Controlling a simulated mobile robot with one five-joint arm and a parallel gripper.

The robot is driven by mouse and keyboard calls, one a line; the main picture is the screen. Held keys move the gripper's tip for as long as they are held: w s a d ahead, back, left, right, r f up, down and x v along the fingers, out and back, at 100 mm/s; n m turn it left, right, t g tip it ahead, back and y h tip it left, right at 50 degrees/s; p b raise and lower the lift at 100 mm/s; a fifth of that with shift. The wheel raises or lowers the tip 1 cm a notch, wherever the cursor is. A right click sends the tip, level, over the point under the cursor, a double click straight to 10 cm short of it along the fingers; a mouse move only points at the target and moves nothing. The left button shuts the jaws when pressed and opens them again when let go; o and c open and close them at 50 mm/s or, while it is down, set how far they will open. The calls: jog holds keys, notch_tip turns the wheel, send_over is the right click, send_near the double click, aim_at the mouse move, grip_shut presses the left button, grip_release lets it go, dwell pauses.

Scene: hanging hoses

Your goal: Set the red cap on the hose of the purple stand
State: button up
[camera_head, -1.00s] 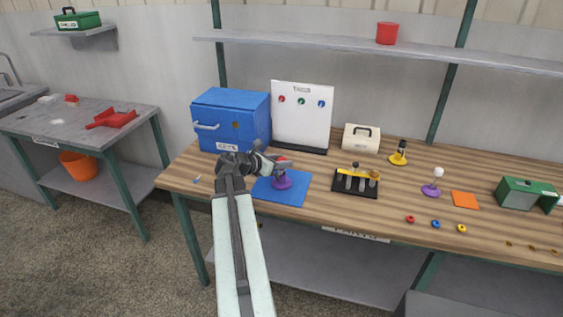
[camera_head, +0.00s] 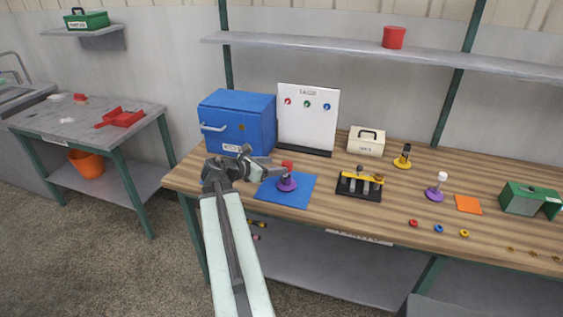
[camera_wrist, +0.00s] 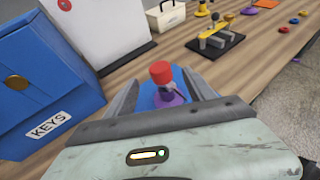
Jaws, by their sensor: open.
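The red cap (camera_head: 287,166) sits upright on top of the short hose of the purple stand (camera_head: 287,184), which stands on a blue mat (camera_head: 305,190). In the wrist view the red cap (camera_wrist: 160,72) shows ahead of my fingers, over the purple stand (camera_wrist: 170,98). How deep the cap sits on the hose cannot be told. My gripper (camera_head: 262,161) is open and empty, just left of the cap. In the wrist view its fingers (camera_wrist: 160,95) lie to either side of the stand, apart from the cap.
A blue key box (camera_head: 240,122) and a white board (camera_head: 308,115) stand behind the mat. A black rack with a yellow bar (camera_head: 360,184) stands to the right. Another purple-based stand (camera_head: 436,188) with a white top is farther right.

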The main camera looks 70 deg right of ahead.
jog(key=shift+w+a+r, duration=0.15)
jog(key=shift+a, duration=0.15)
dwell(0.5)
jog(key=w+a+r+n+t+p, duration=0.15)
jog(key=w+a, duration=0.25)
jog(key=w, duration=0.4)
jog(key=w+a+n+t, duration=0.2)
jog(key=w+a, duration=0.3)
jog(key=w, duration=0.2)
jog(key=w+a+f+t+y+p, duration=0.1)
jog(key=w+a+f+t, duration=0.1)
jog(key=w+a, duration=0.6)
jog(key=w+a+f+t+y+p, duration=0.1)
jog(key=w+a+f+t, duration=0.1)
jog(key=w+a, duration=0.5)
jog(key=a+f+m+y, duration=0.2)
jog(key=a+m, duration=0.3)
jog(key=a, duration=0.7)
jog(key=s+a+f+m+g+y+p, duration=0.1)
jog(key=a+f+m+y, duration=0.2)
jog(key=a, duration=1)
jog(key=a+f+m+y, duration=0.2)
jog(key=a+m+y, duration=0.3)
jog(key=a+m, duration=0.3)
jog(key=a, duration=0.4)
jog(key=shift+s+a+f, duration=0.15)
jog(key=shift+s, duration=0.2)
